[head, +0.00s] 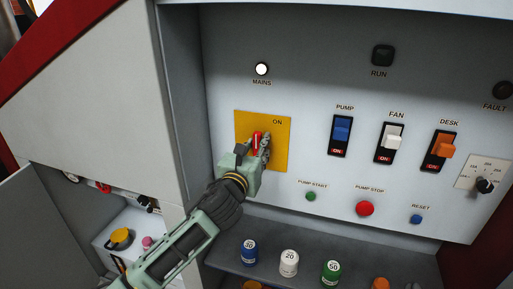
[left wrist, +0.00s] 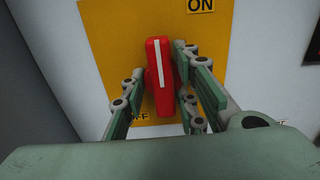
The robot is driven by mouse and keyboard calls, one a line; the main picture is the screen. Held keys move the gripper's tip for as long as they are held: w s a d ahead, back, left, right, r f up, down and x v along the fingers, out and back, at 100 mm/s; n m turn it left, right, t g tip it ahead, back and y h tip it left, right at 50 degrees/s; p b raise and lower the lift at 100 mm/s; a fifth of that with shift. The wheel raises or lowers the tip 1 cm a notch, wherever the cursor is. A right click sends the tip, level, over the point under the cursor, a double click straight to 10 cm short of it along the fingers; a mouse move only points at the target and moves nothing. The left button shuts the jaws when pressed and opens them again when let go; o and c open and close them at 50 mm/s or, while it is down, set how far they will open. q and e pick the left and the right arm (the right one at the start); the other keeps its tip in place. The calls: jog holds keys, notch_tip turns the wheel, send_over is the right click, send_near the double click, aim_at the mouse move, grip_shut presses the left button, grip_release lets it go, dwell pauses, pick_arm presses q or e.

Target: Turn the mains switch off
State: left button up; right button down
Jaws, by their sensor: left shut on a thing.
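The mains switch has a red handle (head: 257,139) with a white stripe, on a yellow plate (head: 279,152) on the left of the panel. In the left wrist view the red handle (left wrist: 160,70) stands almost upright. ON shows at the plate's upper right and a partly covered OFF at its lower left. My left gripper (head: 258,147) is shut on the red handle, one finger on each side; its fingers also show in the left wrist view (left wrist: 161,92). The MAINS lamp (head: 261,69) above the plate looks bright white. My right gripper is in neither view.
To the right are the blue pump (head: 342,130), white fan (head: 393,138) and orange desk (head: 444,147) switches. Below sit a green button (head: 311,196), a red button (head: 365,208) and a blue button (head: 417,219). A ledge (head: 225,257) holds several numbered weights. A side wall (head: 183,100) stands close left.

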pick_arm(q)
jog(key=shift+d, duration=0.15)
jog(key=n+p, duration=0.1)
jog(key=n, duration=0.2)
jog(key=shift+n, duration=0.4)
jog(key=n, duration=0.9)
jog(key=shift+r, duration=0.1)
jog(key=n, duration=0.3)
jog(key=shift+r+n, duration=0.1)
jog(key=shift+n, duration=0.8)
jog(key=shift+r, duration=0.15)
jog(key=shift+c, duration=0.2)
jog(key=o, duration=0.9)
